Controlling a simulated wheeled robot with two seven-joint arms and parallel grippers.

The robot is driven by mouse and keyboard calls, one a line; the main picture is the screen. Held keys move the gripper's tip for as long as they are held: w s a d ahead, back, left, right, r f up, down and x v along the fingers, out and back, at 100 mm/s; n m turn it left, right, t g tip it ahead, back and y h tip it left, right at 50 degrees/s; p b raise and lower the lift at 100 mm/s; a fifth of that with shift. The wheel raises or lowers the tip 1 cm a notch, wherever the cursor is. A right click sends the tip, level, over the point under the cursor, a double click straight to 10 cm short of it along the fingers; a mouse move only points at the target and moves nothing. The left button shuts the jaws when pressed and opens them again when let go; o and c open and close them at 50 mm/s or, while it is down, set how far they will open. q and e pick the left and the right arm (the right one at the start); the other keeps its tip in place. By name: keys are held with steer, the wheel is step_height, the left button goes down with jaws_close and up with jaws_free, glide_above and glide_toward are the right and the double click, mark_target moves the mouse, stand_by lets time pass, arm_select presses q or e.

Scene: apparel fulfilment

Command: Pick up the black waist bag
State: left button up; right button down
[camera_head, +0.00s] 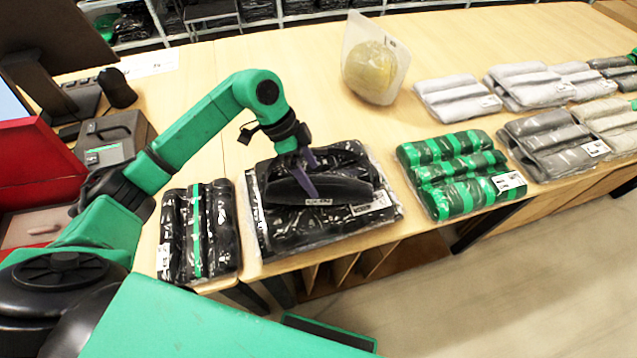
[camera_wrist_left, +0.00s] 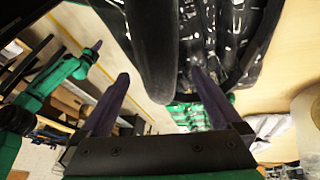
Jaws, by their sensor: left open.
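The black waist bag (camera_head: 340,189) lies on top of a wide pack of black clothing in clear plastic near the table's front edge. My left gripper (camera_head: 306,174) is over it from above, its purple fingers apart on either side of the bag's narrow body. In the left wrist view the dark bag (camera_wrist_left: 154,50) shows between the two open fingers (camera_wrist_left: 163,78), with gaps at both sides. Contact cannot be told. A second green arm of mine shows at the left of the wrist view, with a purple fingertip (camera_wrist_left: 96,46); its jaw state is unclear.
The black clothing pack (camera_head: 255,215) lies under the bag. A black and green pack (camera_head: 175,235) is to its left, a green striped pack (camera_head: 450,165) to its right. A clear bag with a yellowish round item (camera_head: 375,70) stands behind. Grey packs (camera_head: 540,85) lie further right.

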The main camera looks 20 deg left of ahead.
mark_target(316, 180)
arm_select(q)
steer(key=p+x, duration=0.1)
steer(key=x, duration=0.3)
steer(key=shift+s+d, duration=0.1)
steer(key=shift+d, duration=0.1)
steer(key=shift+f, duration=0.15)
steer(key=c, duration=1.3)
jaws_close()
arm_select(e)
steer(key=shift+w+a+r, duration=0.15)
steer(key=shift+w+r, duration=0.15)
steer(key=shift+r, duration=0.2)
steer(key=shift+w+a+r, duration=0.1)
steer(key=shift+w+r, duration=0.15)
steer(key=shift+r, duration=0.2)
